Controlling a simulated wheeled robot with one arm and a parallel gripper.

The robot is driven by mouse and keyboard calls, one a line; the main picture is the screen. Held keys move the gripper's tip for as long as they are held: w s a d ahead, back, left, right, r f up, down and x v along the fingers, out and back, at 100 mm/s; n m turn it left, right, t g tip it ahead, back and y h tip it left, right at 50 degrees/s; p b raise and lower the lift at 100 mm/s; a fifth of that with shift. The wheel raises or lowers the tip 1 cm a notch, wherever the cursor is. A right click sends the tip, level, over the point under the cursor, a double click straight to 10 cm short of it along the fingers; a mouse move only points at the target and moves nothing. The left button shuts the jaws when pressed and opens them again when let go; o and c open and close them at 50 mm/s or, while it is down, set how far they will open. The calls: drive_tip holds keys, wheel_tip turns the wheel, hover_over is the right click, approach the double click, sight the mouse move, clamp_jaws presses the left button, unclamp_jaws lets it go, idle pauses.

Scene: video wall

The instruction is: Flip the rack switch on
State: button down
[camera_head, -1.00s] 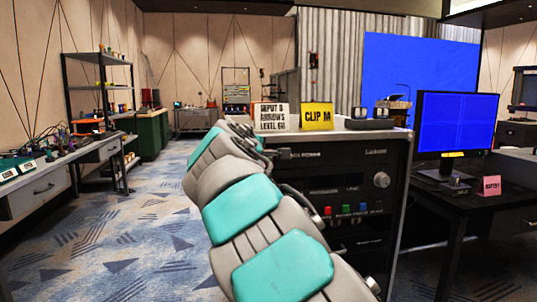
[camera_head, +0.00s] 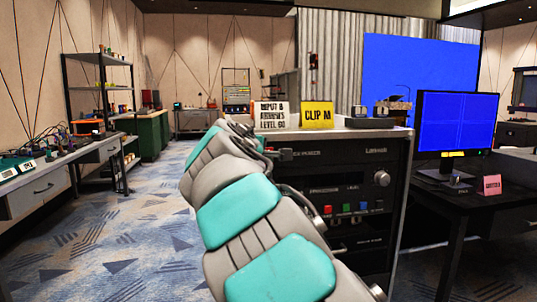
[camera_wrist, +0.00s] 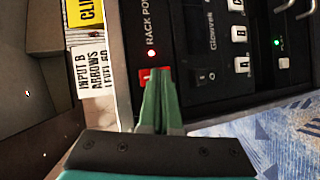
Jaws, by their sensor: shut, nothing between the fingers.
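The rack (camera_head: 345,170) is a black equipment cabinet in front of me. In the wrist view its panel (camera_wrist: 185,40) reads "RACK POW", with the rest cut off. A small red light (camera_wrist: 152,54) glows beside that label. A red rack switch (camera_wrist: 146,73) shows just past my fingertips, partly covered by them. My gripper (camera_wrist: 157,72) has green fingers pressed together with nothing held. The fingertips overlap the switch's edge in the picture; I cannot tell whether they touch it. In the head view my arm hides most of the gripper.
A yellow "CLIP M" card (camera_head: 317,115) and a white "INPUT B" card (camera_head: 271,116) stand on the rack top. Rocker buttons (camera_wrist: 241,64) and a green light (camera_wrist: 277,42) are on the panel. A monitor (camera_head: 455,122) stands right. Carpet (camera_head: 120,235) is clear left.

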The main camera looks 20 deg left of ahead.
drive_tip(key=s, duration=0.1)
drive_tip(key=s+d+f+b, duration=0.1)
drive_tip(key=s+d+b, duration=0.1)
drive_tip(key=s, duration=0.1)
drive_tip(key=shift+d+f, duration=0.25)
drive_tip(key=shift+f, duration=0.05)
idle(0.4)
